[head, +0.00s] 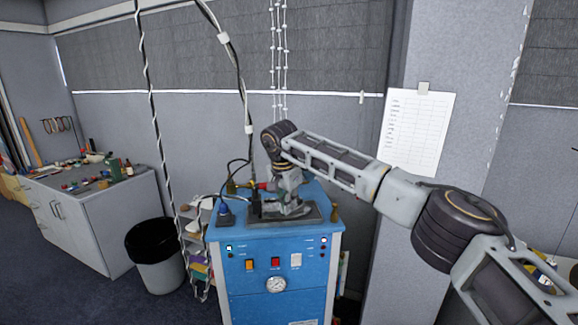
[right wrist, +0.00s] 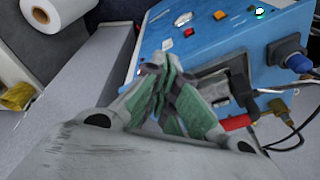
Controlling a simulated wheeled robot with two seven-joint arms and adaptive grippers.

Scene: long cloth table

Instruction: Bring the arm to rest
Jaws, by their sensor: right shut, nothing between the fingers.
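My right arm (head: 400,197) comes in from the right, and its wrist is bent down over a blue machine (head: 275,265). My right gripper (head: 289,203) points down at the machine's top, close to a dark flat plate (head: 254,217). In the right wrist view the green-padded fingers (right wrist: 167,72) are drawn together, with nothing between them. The blue machine (right wrist: 215,45) is just beyond them. I cannot tell whether the fingertips touch anything. My left gripper is not in view.
Cables and a hose (head: 240,75) hang down to the machine. A red connector (right wrist: 236,122) and a blue-capped plug (right wrist: 298,63) are near the fingers. A black bin (head: 153,240) and a grey cabinet (head: 95,215) stand left. A pillar with a paper sheet (head: 415,130) is behind the arm.

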